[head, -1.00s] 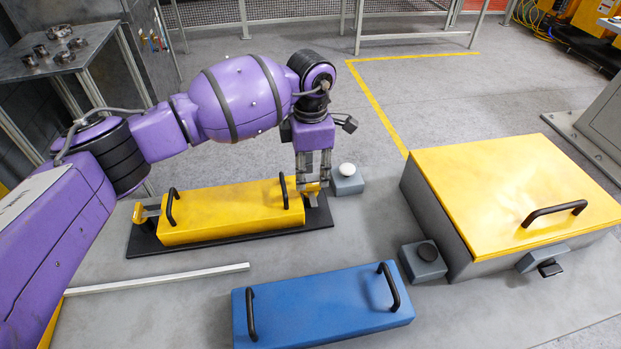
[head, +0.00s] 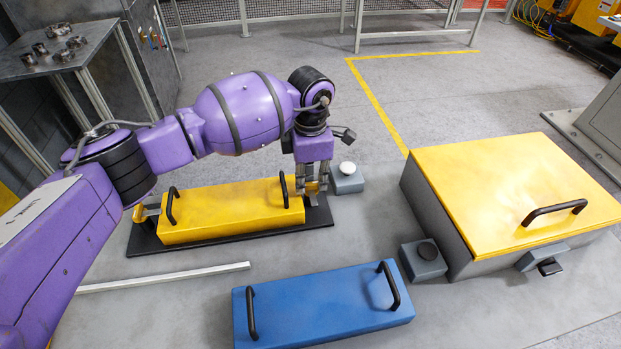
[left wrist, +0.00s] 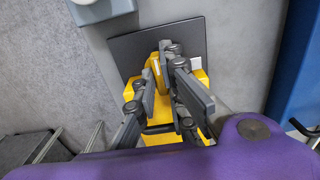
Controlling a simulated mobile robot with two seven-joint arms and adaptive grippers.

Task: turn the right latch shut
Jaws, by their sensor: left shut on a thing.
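A yellow box (head: 225,213) with two black handles lies on a black base plate (head: 150,245). The left latch (head: 142,212) shows at the box's left end. My left gripper (head: 314,188) reaches down at the right end and is shut on the right latch, which its fingers mostly hide in the head view. In the left wrist view the yellow right latch (left wrist: 153,72) shows between my fingers (left wrist: 158,82), above the black plate. How far the latch is turned is hard to tell. My right gripper is not in view.
A grey block with a white button (head: 347,169) stands just right of my left gripper. A blue box (head: 325,308) with handles lies in front. A large yellow-lidded chest (head: 510,190) stands at right, with a black-button block (head: 424,262) beside it. A pale bar (head: 165,277) lies at left.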

